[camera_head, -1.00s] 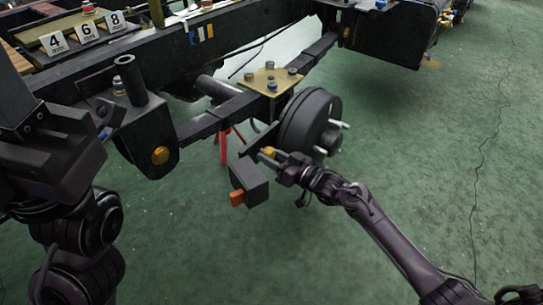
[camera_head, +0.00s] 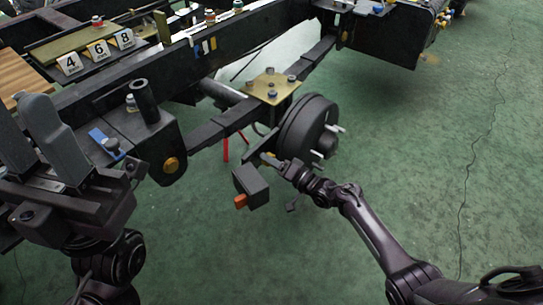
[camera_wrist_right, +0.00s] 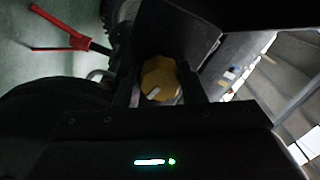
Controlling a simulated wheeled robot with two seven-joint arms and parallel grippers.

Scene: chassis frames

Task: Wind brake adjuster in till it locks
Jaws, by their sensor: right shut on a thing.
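The brake adjuster, a yellow-gold hex knob (camera_wrist_right: 160,78) with a pale mark on its face, sits between the fingers of my right gripper (camera_wrist_right: 163,92) in the right wrist view. In the head view my right gripper (camera_head: 272,162) is shut on it beside the black brake drum (camera_head: 298,125), and hides it there. The drum has silver studs on its right face. My left gripper (camera_head: 30,125), at the far left of the head view, points upward with its two grey fingers apart, empty and away from the drum.
A black box with an orange end (camera_head: 250,184) hangs just left of my right gripper. The dark chassis rail (camera_head: 235,38) and a gold plate (camera_head: 270,86) with bolts lie above. A red stand (camera_head: 226,150) is behind. Green floor (camera_head: 420,140) is clear at right.

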